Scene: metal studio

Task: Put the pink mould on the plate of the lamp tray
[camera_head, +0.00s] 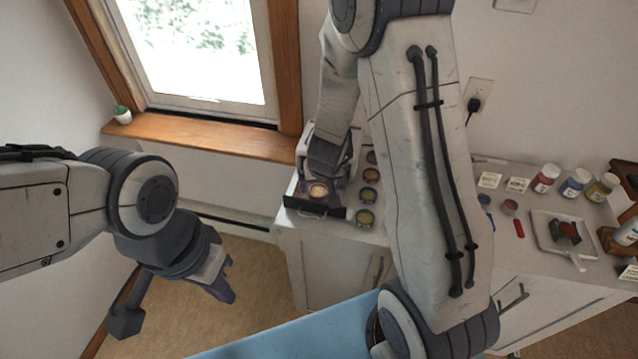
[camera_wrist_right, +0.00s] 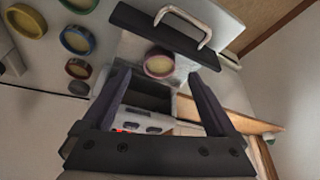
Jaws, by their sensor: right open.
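The pink mould (camera_head: 318,190) is a small round pink-rimmed cup with pale filling. In the right wrist view the mould (camera_wrist_right: 159,64) sits on the light plate of the lamp tray, behind the tray's dark front panel (camera_wrist_right: 165,37) with its pale handle. The tray is pulled out of the white lamp box (camera_head: 343,163). My right gripper (camera_wrist_right: 157,76) is open, its fingertips on either side of the mould with visible gaps; its fingers are largely hidden in the head view. My left gripper (camera_head: 228,280) hangs over the floor, away from the cabinet; its opening is unclear.
Several other round moulds, one yellow (camera_head: 365,217), stand in a row right of the tray. The white cabinet top (camera_head: 335,235) also holds paint jars (camera_head: 575,183), a red-handled tool (camera_head: 518,226) and a square dish (camera_head: 543,245). A blue surface (camera_head: 290,330) lies in front.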

